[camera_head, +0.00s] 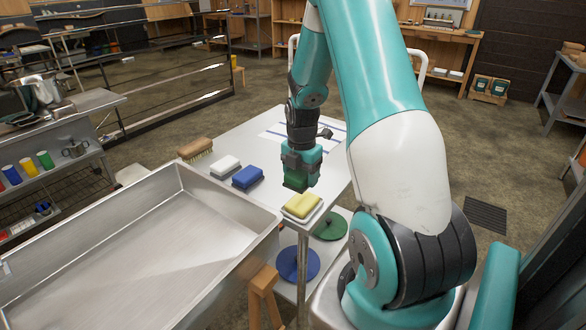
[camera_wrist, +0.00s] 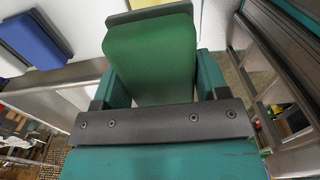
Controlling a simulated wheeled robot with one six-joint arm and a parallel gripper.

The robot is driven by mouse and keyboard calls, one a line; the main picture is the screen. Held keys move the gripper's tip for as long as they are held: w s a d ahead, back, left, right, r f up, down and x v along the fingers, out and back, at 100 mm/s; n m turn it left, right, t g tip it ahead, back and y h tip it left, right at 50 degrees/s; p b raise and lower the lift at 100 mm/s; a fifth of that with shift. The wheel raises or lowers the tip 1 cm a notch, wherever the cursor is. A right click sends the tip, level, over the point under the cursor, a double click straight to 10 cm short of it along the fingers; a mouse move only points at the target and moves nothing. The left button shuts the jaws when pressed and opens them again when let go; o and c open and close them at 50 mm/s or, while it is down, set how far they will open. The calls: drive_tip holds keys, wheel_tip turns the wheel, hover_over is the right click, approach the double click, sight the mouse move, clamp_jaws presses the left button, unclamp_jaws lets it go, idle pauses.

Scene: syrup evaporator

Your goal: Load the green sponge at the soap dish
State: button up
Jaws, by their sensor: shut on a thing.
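My gripper (camera_head: 297,180) is shut on the green sponge (camera_head: 295,185), above the white table near the basin's right end. In the wrist view the green sponge (camera_wrist: 150,60) fills the space between the jaws. A white bar (camera_head: 225,166) sits on a small dish to the left of a blue sponge (camera_head: 247,177); I cannot tell for sure whether this is the soap dish. A yellow sponge (camera_head: 303,204) rests on a white dish in front of my gripper. The blue sponge also shows at upper left in the wrist view (camera_wrist: 35,38).
A wooden brush (camera_head: 194,148) lies at the table's left edge. A large steel basin (camera_head: 150,235) stands in front of the table. Green (camera_head: 331,226) and blue (camera_head: 298,263) discs lie on a shelf below. The table's far part (camera_head: 255,140) is mostly free.

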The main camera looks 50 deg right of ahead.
sight(302, 201)
drive_tip(key=shift+s+d+f+b, duration=0.1)
drive_tip(key=shift+f+b, duration=1.1)
drive_tip(key=shift+f, duration=0.15)
drive_tip(key=shift+d+f+b, duration=0.1)
drive_tip(key=shift+f+b, duration=1.1)
drive_tip(key=shift+f, duration=0.1)
drive_tip(key=shift+f+b, duration=0.3)
drive_tip(key=shift+f, duration=0.05)
drive_tip(key=shift+f, duration=0.55)
drive_tip(key=shift+r+p, duration=2.95)
drive_tip(key=shift+r, duration=0.6)
